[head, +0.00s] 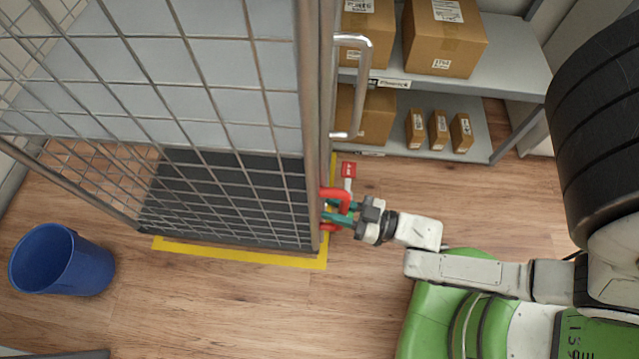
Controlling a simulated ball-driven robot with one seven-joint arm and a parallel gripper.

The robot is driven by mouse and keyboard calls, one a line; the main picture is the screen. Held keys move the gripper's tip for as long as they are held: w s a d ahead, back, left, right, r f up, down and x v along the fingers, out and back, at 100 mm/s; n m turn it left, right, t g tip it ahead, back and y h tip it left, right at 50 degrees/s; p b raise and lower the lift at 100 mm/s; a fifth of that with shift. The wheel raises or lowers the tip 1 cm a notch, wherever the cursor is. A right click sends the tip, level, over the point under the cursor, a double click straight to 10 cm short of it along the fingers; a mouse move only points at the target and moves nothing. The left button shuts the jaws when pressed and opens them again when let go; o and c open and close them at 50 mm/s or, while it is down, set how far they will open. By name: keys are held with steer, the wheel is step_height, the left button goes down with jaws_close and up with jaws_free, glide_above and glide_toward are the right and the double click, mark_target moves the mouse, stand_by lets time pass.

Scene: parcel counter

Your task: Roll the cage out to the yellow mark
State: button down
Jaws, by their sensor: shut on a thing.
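The wire-mesh cage (235,205) stands upright on the wood floor at the left, with a dark base and grey panels. The yellow mark (240,254) is a taped outline on the floor. Its tape shows along the cage's near edge and right side; the cage's base appears to be inside it, and the far and left sides are hidden. My gripper (341,214), with green fingers, is at the cage's lower right corner, shut on a red handle (337,193). A silver bar handle (366,85) is on the cage's right side.
A blue bin (61,259) stands on the floor left of the cage. A grey shelf (505,60) with several cardboard boxes (444,38) is behind at the right. A red tag (348,170) shows just above my gripper. Floor in front of the mark is clear.

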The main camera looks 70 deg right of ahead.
steer(key=shift+s+d, duration=0.1)
steer(key=shift+s, duration=0.2)
steer(key=c, duration=1.1)
jaws_free()
steer(key=shift+o, duration=0.7)
steer(key=s+d, duration=0.1)
steer(key=s, duration=0.9)
steer(key=shift+s, duration=0.35)
steer(key=shift+d, duration=0.15)
